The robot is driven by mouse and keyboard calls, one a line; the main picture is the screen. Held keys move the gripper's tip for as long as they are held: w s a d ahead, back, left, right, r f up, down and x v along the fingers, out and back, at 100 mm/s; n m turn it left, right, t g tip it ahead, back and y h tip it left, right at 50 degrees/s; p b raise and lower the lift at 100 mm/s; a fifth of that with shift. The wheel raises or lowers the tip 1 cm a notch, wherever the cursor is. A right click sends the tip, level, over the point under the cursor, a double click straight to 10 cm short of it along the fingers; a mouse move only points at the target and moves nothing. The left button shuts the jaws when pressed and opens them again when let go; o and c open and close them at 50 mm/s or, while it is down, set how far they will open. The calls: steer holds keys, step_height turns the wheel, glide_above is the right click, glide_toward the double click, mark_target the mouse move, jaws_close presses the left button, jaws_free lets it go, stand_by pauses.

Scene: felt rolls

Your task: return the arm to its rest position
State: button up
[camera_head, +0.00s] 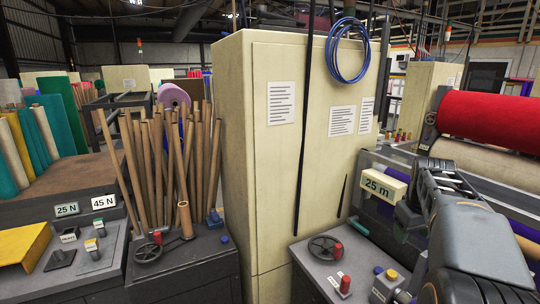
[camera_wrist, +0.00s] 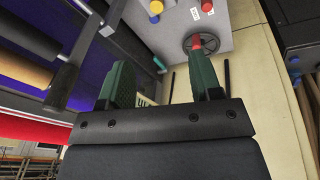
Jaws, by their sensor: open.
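In the wrist view the two green fingers of my gripper (camera_wrist: 161,80) stand wide apart with nothing between them. A pale sign shows partly behind them, and its distance from the fingers cannot be told. The fingers are not clearly seen there.
A tall cream cabinet (camera_head: 290,160) stands in the middle. A red felt roll (camera_head: 490,118) is behind the arm at right. Cardboard tubes (camera_head: 165,165) stand at left.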

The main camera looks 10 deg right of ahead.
steer(key=s+a+f+t, duration=0.1)
steer(key=s+a+f, duration=0.2)
steer(key=a, duration=0.5)
steer(key=s+a+f+y, duration=0.1)
steer(key=s+a+f, duration=0.2)
steer(key=a, duration=0.5)
steer(key=s+a+f+t, duration=0.1)
steer(key=s+a, duration=0.3)
steer(key=a, duration=0.4)
steer(key=shift+s+a+f+t+y, duration=0.15)
steer(key=shift+a+f+t+y, duration=0.2)
steer(key=shift+f, duration=0.55)
steer(key=shift+a, duration=0.25)
